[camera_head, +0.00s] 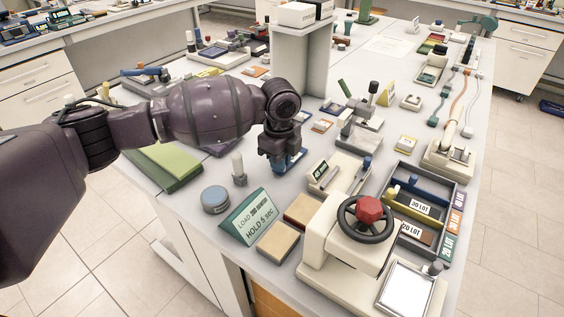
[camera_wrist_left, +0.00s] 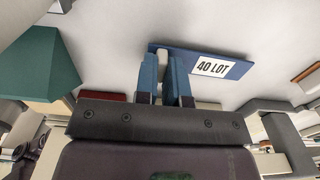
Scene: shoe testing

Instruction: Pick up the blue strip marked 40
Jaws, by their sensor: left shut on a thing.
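The blue strip (camera_wrist_left: 232,68) carries a white label reading "40 LOT" in the left wrist view. It lies at a slant just beyond the blue fingers of my left gripper (camera_wrist_left: 164,82). The fingers are close together around a pale grey piece (camera_wrist_left: 163,62) at the strip's left end. In the head view my left gripper (camera_head: 283,164) points down, low over the white table, and mostly hides the strip. Whether the strip touches the table cannot be told. My right gripper is not in view.
A grey compartment tray (camera_head: 455,200) with pieces labelled "30 LOT" and "20 LOT" stands at the right. A press with a black handwheel (camera_head: 366,217) stands in front of it. A green sign (camera_head: 249,220) and a blue-grey round tin (camera_head: 215,199) stand front left.

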